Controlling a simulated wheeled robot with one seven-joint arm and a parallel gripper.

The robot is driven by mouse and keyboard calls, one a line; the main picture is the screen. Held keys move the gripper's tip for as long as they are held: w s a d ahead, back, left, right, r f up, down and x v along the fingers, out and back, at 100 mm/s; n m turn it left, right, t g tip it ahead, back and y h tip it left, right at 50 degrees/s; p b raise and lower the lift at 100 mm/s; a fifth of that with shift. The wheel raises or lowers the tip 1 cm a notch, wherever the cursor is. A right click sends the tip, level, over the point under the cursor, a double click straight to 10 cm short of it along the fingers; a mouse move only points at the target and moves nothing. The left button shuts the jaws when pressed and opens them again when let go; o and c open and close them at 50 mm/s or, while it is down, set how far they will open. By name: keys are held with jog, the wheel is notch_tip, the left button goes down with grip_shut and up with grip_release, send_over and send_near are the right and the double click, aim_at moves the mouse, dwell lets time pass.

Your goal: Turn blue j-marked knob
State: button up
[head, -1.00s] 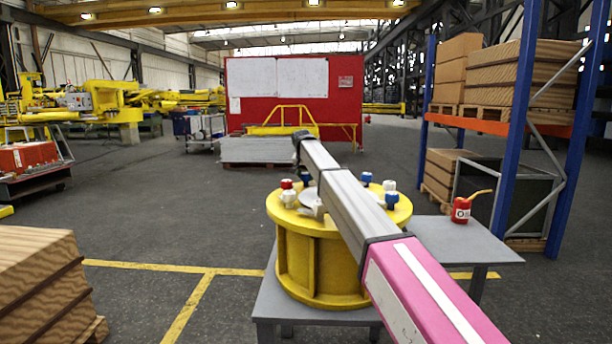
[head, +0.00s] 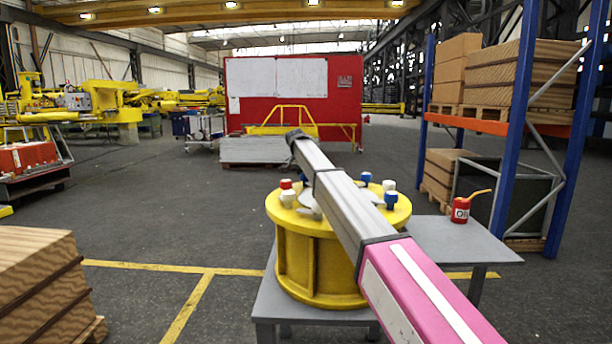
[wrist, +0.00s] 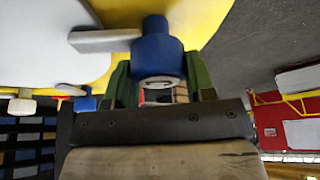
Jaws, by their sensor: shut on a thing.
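A blue knob (wrist: 155,48) stands between the two green fingers of my gripper (wrist: 160,72) in the wrist view. The fingers are shut on its sides. Its pale end face carries a dark mark that I cannot read for certain. A grey bar lies against the knob's left side. In the head view my arm hides the gripper and the held knob. The yellow drum (head: 318,255) shows on both sides of the arm, with a blue knob (head: 366,179) and another blue knob (head: 391,200) on its top at the right.
A red-topped knob (head: 286,184) and white knobs (head: 288,198) (head: 389,185) also stand on the drum. The drum rests on a grey table (head: 465,243), which also carries a red can (head: 460,210). A loaded rack (head: 508,130) stands at the right.

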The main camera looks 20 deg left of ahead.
jog(key=o, duration=0.9)
jog(key=v, duration=1)
jog(key=shift+s+r, duration=0.1)
jog(key=shift+r, duration=0.3)
jog(key=shift+s, duration=0.1)
